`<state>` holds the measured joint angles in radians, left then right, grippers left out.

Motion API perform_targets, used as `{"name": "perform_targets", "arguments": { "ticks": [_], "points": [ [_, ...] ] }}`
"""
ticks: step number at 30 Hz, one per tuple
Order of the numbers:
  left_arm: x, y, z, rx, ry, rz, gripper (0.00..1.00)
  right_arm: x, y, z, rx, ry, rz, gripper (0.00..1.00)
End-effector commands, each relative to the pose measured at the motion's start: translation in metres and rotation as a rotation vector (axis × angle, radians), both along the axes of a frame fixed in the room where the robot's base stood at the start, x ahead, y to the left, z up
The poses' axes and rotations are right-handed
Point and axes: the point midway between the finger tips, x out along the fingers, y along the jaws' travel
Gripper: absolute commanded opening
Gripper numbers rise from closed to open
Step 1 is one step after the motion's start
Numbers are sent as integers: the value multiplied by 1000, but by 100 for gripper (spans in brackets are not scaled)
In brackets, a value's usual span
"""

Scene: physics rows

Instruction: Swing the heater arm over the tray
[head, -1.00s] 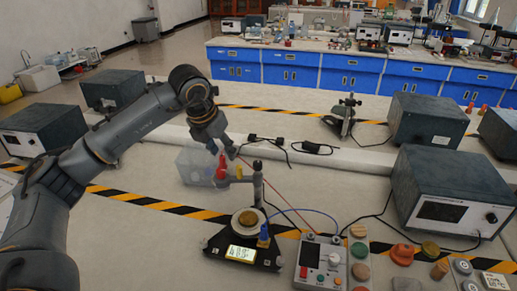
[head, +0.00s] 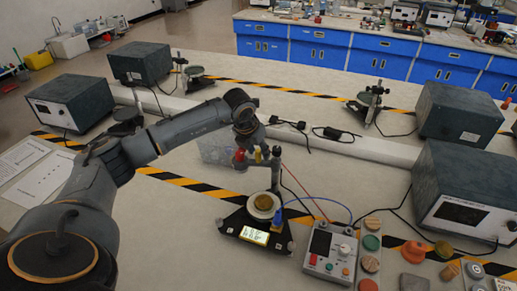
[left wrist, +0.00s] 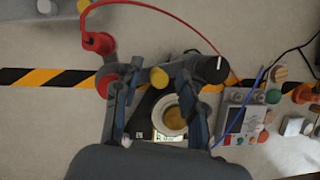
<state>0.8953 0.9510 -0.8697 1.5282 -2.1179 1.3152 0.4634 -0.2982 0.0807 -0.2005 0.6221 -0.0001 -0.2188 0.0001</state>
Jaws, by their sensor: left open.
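The heater stand has a dark post (head: 275,172) and a short side arm with a red end piece (head: 240,157) and a yellow knob (head: 257,154). This arm points left of the post. In the left wrist view the red piece (left wrist: 104,84), yellow knob (left wrist: 158,78) and post top (left wrist: 214,67) also show. The round pale tray (head: 252,209), with a brown disc in it, sits on a black triangular base. My left gripper (head: 248,146) is open at the heater arm, its fingers (left wrist: 160,85) on both sides of the yellow knob; contact is unclear. My right gripper is unseen.
A control box (head: 330,250) with buttons stands right of the base. A red cable and a blue cable run near the post. Grey instruments (head: 468,190) stand at right.

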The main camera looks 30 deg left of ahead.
Motion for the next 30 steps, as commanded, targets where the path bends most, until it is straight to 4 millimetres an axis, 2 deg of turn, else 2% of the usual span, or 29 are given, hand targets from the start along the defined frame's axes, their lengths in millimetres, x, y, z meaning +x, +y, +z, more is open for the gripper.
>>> {"name": "perform_targets", "arguments": {
  "ticks": [6,13,19,30],
  "points": [
    [5,0,-10,1,-1,0,41,0,-1,3,-1,0,0,40],
    [5,0,-11,1,-1,0,41,-1,-1,3,-1,2,0,40],
    [4,0,-11,1,-1,0,0,-2,-1,3,-2,4,-1,40],
    [5,0,-11,1,-1,3,0,-3,-1,2,-1,7,-1,40]
  ]
}}
